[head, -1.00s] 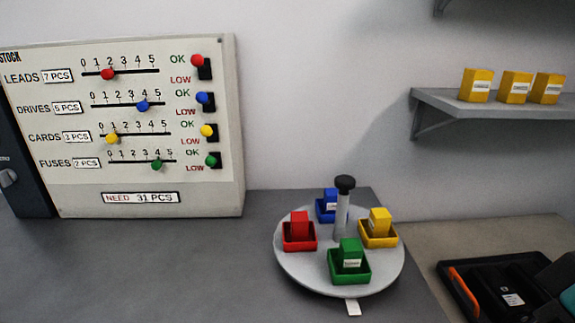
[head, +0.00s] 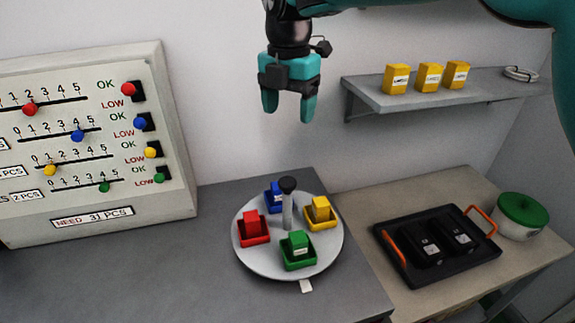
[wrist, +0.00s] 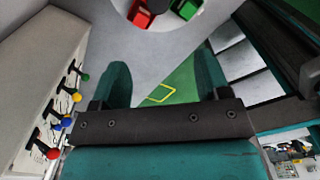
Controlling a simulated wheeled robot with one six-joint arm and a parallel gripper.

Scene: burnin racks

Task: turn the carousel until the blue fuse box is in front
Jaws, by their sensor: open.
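The round grey carousel (head: 262,262) stands on the dark grey counter, with a black-topped centre post (head: 288,205). It bears a blue fuse box (head: 274,196) at the back, a yellow box (head: 320,213) at the right, a green box (head: 297,250) at the front and a red box (head: 252,230) at the left, each in a tray of its own colour. A white tab (head: 306,286) lies at its front edge. My gripper (head: 289,108) is open and empty, high above and behind the carousel. In the wrist view, part of the carousel (wrist: 165,18) shows at the top edge.
A stock board (head: 100,190) with sliders and switches stands at the left. A wall shelf (head: 400,104) with yellow boxes is at the upper right. A black tray (head: 395,272) with orange handles and a green-lidded bowl (head: 522,215) are on the right-hand table. The counter before the carousel is clear.

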